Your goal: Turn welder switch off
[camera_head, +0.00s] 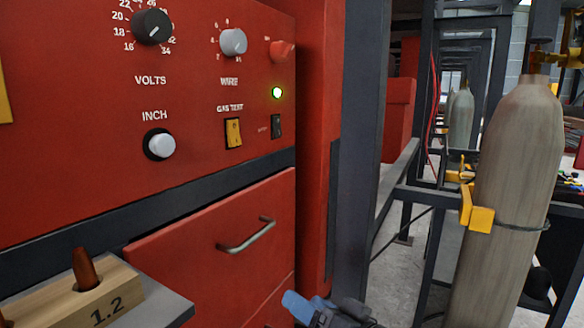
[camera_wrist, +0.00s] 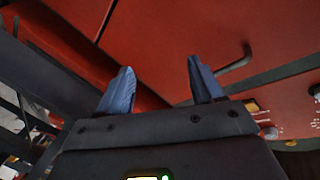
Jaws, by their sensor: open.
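The red welder (camera_head: 80,120) fills the left of the head view. Its small black rocker switch (camera_head: 276,126) is at the panel's lower right, under a green lamp (camera_head: 277,92) that is lit. I cannot tell which way the rocker is tipped. My gripper (camera_head: 298,308) shows at the bottom of the head view, below and slightly right of the switch and apart from it. In the wrist view my gripper (camera_wrist: 162,84) has its two blue fingers spread with nothing between them. The welder's front, tilted, lies beyond them.
A yellow gas test rocker (camera_head: 233,133) sits left of the black switch, with several knobs above. A drawer handle (camera_head: 246,236) sticks out below. A wooden block (camera_head: 75,300) lies at bottom left. A dark post (camera_head: 360,150) and a gas cylinder (camera_head: 515,190) stand right.

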